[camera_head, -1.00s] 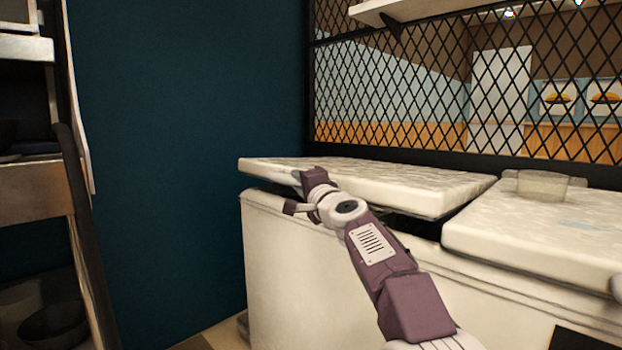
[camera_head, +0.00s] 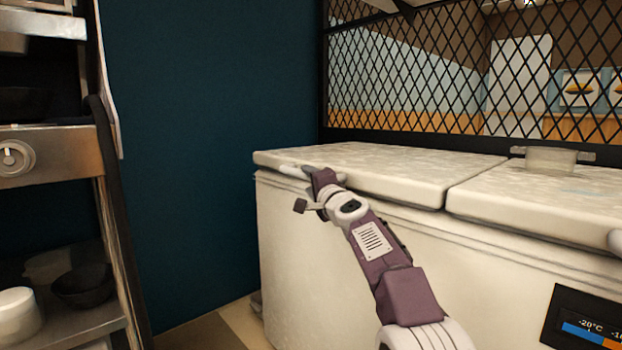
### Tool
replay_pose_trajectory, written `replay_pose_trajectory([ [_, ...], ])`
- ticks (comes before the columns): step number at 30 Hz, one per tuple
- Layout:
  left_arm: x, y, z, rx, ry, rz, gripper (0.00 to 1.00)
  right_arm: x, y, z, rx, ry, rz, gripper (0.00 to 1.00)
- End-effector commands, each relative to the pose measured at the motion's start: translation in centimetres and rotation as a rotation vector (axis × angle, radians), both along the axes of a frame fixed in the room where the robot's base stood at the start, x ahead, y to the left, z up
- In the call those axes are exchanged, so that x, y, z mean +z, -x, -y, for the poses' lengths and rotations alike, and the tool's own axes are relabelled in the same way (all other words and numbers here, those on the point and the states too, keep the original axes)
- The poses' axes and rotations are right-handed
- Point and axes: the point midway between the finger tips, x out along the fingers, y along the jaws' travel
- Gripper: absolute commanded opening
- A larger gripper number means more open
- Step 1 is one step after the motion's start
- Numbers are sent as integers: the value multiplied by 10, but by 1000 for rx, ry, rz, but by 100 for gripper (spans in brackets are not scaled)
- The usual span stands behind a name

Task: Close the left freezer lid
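The left freezer lid (camera_head: 385,168) is a white slab lying flat on the chest freezer (camera_head: 310,265), level with the right freezer lid (camera_head: 545,202). No dark gap shows under its front edge. My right arm reaches up from the bottom of the view. My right gripper (camera_head: 305,188) is at the front left edge of the left lid, by its pale handle (camera_head: 293,171). Its fingers are small and partly hidden, so I cannot tell if they are open or shut. My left gripper is not in view.
A clear container (camera_head: 551,158) sits at the back of the right lid. A metal shelf rack (camera_head: 60,155) with bowls stands at the left. A black mesh screen (camera_head: 450,75) rises behind the freezer. Floor shows between rack and freezer.

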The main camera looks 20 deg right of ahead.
Motion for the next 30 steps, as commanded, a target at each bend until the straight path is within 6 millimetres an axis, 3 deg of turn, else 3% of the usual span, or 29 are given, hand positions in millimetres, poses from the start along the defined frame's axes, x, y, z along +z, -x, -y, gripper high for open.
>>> replay_pose_trajectory([
  [17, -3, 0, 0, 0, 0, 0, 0, 3, 4, 1, -4, 2, 8, 43],
  [25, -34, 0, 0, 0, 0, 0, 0, -5, 46, 5, -4, 2, 10, 43],
  [30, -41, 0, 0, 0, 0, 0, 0, -3, 74, 8, -5, 2, 7, 43],
])
